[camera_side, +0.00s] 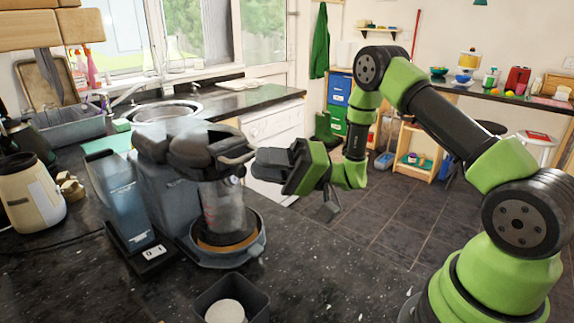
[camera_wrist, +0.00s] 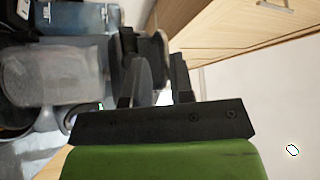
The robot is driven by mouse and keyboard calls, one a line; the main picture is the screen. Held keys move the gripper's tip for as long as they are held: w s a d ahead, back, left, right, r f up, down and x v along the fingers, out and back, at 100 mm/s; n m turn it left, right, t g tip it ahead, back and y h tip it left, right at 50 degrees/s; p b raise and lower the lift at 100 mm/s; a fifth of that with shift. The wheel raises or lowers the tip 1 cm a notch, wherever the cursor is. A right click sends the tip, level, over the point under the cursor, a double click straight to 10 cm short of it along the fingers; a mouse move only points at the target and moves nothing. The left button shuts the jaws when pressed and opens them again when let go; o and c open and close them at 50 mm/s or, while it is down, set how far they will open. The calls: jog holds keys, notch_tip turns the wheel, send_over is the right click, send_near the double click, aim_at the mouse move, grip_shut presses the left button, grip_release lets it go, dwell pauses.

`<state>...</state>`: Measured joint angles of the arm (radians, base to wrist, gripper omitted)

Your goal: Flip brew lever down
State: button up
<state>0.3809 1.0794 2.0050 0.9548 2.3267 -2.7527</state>
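The coffee machine (camera_side: 150,190) stands on the dark counter, with a clear glass carafe (camera_side: 222,205) on its round base. A dark brew head (camera_side: 200,148) sits above the carafe. A grey bar that looks like the brew lever (camera_side: 238,159) sticks out from the head towards my gripper (camera_side: 266,161). My gripper is at about the height of the bar, just right of it; whether they touch is unclear. In the wrist view, my gripper (camera_wrist: 155,78) has its two fingers apart. A dark rounded part (camera_wrist: 146,76) shows in or behind the gap.
The machine's blue water tank (camera_side: 120,195) is at its left, with a small white switch (camera_side: 153,252) at its foot. A dark square container (camera_side: 232,298) stands in front. A cream jar (camera_side: 30,195) is at the far left. Open floor lies behind my gripper.

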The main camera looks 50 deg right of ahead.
jog(key=v, duration=0.8)
jog(key=s+a+r+n+g+h, duration=0.5)
jog(key=s+a+r+g, duration=0.4)
jog(key=g, duration=0.5)
jog(key=s+d+r+m+t+h, duration=0.3)
jog(key=s+m+t+h, duration=0.3)
jog(key=t+h, duration=0.3)
jog(key=shift+s+r+h, duration=0.45)
jog(key=shift+r+h, duration=0.25)
jog(key=shift+r, duration=0.1)
